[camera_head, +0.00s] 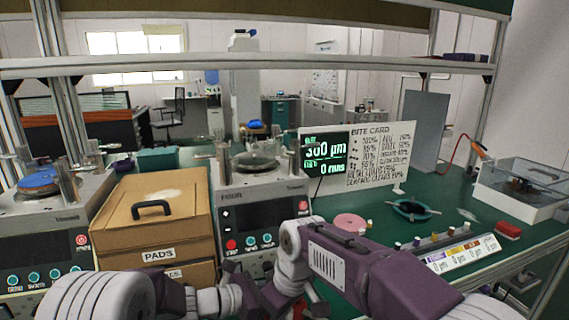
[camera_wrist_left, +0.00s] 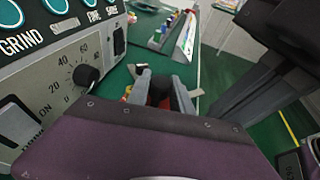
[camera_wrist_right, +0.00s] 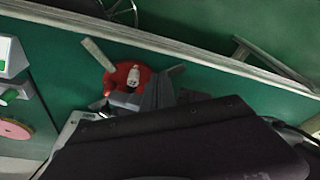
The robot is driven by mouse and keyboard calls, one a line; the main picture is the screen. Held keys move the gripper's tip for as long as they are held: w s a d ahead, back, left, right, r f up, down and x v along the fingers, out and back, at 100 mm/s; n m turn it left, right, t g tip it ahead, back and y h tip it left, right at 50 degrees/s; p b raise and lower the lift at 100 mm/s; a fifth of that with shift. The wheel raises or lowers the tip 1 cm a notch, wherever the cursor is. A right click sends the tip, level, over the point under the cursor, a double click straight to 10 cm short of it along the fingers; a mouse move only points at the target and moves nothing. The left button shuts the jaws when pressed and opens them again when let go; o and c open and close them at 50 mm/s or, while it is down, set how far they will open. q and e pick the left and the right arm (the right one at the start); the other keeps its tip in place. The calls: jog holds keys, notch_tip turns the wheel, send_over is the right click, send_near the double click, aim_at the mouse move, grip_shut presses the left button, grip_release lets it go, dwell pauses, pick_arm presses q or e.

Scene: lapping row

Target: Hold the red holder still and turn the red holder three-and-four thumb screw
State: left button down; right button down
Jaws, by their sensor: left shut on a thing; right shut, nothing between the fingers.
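The red holder (camera_wrist_right: 121,76) shows in the right wrist view as a round red body with a pale, white-topped part (camera_wrist_right: 134,77) on it and flat metal strips beside it. I cannot tell which part is the three-and-four thumb screw. My left gripper (camera_wrist_left: 161,90) is shut on the red holder, whose dark red part shows between the fingers in the left wrist view. My right gripper (camera_wrist_right: 147,97) is shut and empty, close beside the holder; whether it touches is unclear.

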jog(key=shift+w+a, duration=0.1)
jog(key=shift+w, duration=0.1)
dwell(0.3)
jog(key=shift+w+d, duration=0.1)
jog(key=shift+d, duration=0.1)
jog(key=shift+w+d, duration=0.25)
jog(key=shift+w+d+r, duration=0.1)
jog(key=shift+w+d, duration=0.05)
jog(key=shift+w, duration=0.25)
dwell(0.4)
jog(key=shift+d, duration=0.1)
jog(key=shift+s+d, duration=0.2)
jog(key=shift+d, duration=0.15)
jog(key=v, duration=0.3)
jog(key=w+a+v, duration=0.1)
jog(key=v, duration=0.1)
jog(key=shift+s+r, duration=0.15)
jog(key=shift+r, duration=0.35)
